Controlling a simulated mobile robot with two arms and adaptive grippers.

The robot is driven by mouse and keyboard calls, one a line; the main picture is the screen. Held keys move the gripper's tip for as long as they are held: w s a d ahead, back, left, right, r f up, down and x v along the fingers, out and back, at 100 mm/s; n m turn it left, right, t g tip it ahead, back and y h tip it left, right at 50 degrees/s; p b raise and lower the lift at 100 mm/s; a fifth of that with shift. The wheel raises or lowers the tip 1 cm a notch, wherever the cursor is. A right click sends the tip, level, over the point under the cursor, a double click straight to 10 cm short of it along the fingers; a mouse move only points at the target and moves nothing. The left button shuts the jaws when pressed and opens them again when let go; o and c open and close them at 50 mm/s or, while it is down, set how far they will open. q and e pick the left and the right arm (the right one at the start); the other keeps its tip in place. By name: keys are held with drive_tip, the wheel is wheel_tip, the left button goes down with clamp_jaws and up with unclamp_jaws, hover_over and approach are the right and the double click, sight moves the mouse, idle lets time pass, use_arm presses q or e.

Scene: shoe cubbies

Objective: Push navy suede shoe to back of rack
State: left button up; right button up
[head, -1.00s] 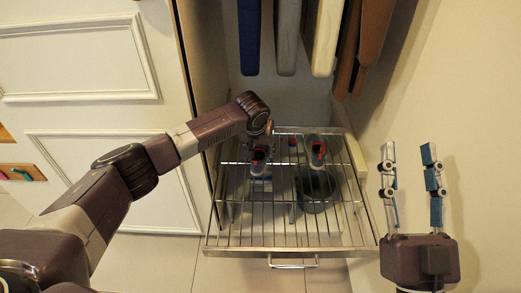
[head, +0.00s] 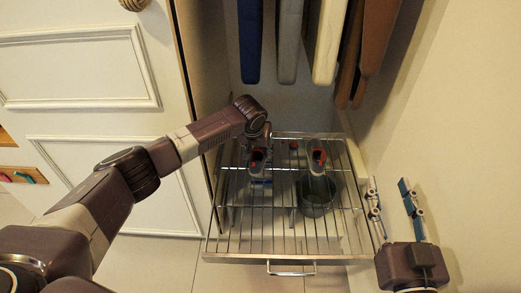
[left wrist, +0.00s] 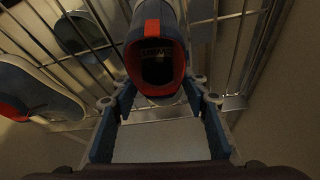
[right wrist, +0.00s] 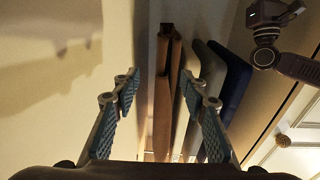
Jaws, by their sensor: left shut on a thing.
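A dark navy shoe with a red-lined opening stands on the left of the wire rack (head: 290,257) in the head view (head: 257,163). In the left wrist view this navy shoe (left wrist: 155,28) is between the fingers of my left gripper (left wrist: 158,90), which is shut on it at the opening end. In the head view my left gripper is mostly hidden behind its own wrist, at the rack's back left. My right gripper (head: 388,183) is open and empty, right of the rack; its spread fingers also show in the right wrist view (right wrist: 159,78).
A second red-lined shoe (head: 317,165) is on the rack's right, and it shows in the left wrist view (left wrist: 40,90). A dark round container (head: 318,204) is under the wires. Garments (head: 290,45) hang above. A cabinet side and wall flank the rack; its front wires are clear.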

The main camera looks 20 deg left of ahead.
use_arm(q)
drive_tip(key=shift+w+a+p, duration=0.3)
drive_tip(key=shift+w, duration=0.15)
use_arm(e)
drive_tip(key=shift+w+d+f+g+h, duration=0.15)
drive_tip(key=shift+f+g, duration=0.2)
drive_tip(key=shift+f, duration=0.4)
drive_tip(key=shift+d+f+g+h, duration=0.1)
drive_tip(key=shift+f+g, duration=0.2)
drive_tip(key=shift+f, duration=0.45)
drive_tip(key=shift+w+d+f+g+h, duration=0.15)
drive_tip(key=shift+f+g, duration=0.2)
drive_tip(key=shift+f, duration=0.4)
use_arm(q)
drive_tip(key=o, duration=1.3)
drive_tip(key=v, duration=1.2)
use_arm(e)
drive_tip(key=shift+a, duration=0.1)
